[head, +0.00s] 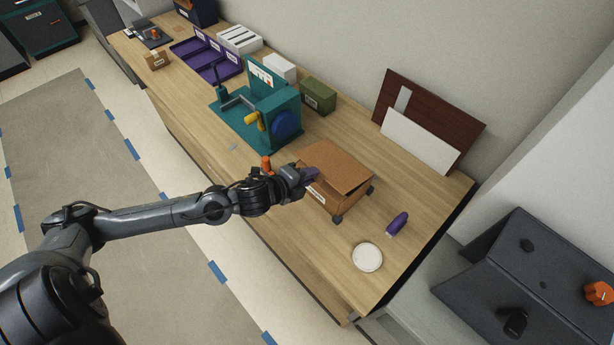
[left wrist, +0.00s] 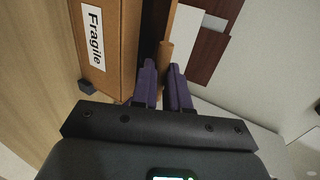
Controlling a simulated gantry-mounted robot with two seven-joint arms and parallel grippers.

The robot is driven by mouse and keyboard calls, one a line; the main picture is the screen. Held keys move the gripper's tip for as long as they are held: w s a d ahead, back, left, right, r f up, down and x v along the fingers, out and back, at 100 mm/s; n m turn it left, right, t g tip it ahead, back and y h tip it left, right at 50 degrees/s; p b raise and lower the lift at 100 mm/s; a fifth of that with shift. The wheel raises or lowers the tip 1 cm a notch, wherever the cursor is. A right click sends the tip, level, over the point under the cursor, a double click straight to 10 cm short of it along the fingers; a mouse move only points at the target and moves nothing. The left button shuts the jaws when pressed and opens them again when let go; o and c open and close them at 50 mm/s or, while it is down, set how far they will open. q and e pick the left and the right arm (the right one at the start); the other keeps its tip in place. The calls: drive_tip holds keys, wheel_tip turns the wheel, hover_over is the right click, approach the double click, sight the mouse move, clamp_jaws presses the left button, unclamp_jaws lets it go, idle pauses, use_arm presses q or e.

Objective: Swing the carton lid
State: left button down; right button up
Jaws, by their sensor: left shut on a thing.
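The cardboard carton (head: 330,198) stands on the wooden table with small dark feet at its corners. Its brown lid (head: 337,164) lies over the top, tilted, with a dark gap along the near side. My left gripper (head: 310,174) is at the lid's left edge, its purple fingers shut on it. The carton's wall with a "Fragile" label (left wrist: 97,40) is left of the fingers there. My right gripper is out of view.
A teal machine (head: 262,115) and a green box (head: 318,96) stand behind the carton. A purple item (head: 398,223) and a white round disc (head: 367,257) lie to its right and front. A dark red board (head: 440,112) leans on the wall.

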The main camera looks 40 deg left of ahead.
use_arm(q)
drive_tip(key=f+b, duration=0.1)
drive_tip(key=f, duration=0.1)
drive_tip(key=s+f+b, duration=0.1)
drive_tip(key=f+b, duration=0.1)
drive_tip(key=shift+f, duration=0.25)
idle(0.5)
drive_tip(key=shift+f+b, duration=0.55)
drive_tip(key=c, duration=1.1)
unclamp_jaws()
drive_tip(key=shift+o, duration=0.2)
drive_tip(key=shift+s+r, duration=0.1)
drive_tip(key=shift+s, duration=0.1)
drive_tip(key=p+v, duration=0.1)
drive_tip(key=v, duration=0.9)
drive_tip(key=shift+s, duration=0.15)
